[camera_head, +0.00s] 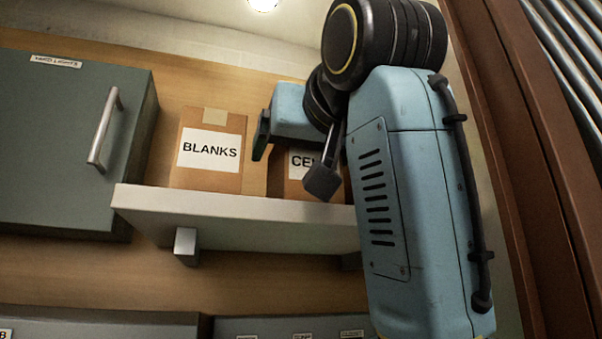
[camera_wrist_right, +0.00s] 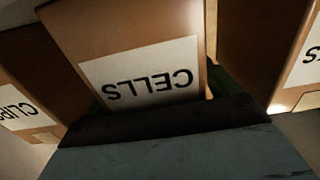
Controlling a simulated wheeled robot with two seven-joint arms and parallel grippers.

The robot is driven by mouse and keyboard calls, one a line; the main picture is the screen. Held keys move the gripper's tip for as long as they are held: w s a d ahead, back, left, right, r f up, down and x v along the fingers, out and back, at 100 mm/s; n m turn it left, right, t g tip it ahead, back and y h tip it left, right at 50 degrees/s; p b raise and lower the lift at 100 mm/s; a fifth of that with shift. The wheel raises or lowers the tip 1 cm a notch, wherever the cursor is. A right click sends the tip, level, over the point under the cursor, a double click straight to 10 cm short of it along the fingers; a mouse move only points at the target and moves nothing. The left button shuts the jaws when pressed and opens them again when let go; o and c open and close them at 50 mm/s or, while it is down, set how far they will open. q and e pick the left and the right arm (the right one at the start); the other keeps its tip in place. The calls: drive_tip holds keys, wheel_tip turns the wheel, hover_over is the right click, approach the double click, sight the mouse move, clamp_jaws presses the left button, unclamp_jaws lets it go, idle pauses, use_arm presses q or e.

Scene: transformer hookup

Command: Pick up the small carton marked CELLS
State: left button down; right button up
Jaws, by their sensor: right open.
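The small carton marked CELLS (camera_head: 300,172) stands on the white shelf (camera_head: 230,213), partly hidden behind my right gripper (camera_head: 293,160). The right gripper is open, with one finger towards the carton's left side and the other in front of its right part in the head view. In the right wrist view the CELLS carton (camera_wrist_right: 138,32) appears upside down, with its label facing the camera. Green finger pads show on both sides of it at my right gripper (camera_wrist_right: 158,97). Whether they touch it I cannot tell. My left gripper is not in view.
A carton marked BLANKS (camera_head: 209,170) stands left of the CELLS carton. Another carton, its label partly cut off (camera_wrist_right: 25,85), is close on the other side. A grey cabinet (camera_head: 60,140) with a handle hangs at left. A brown frame (camera_head: 510,150) rises at right.

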drive_tip(key=c, duration=1.1)
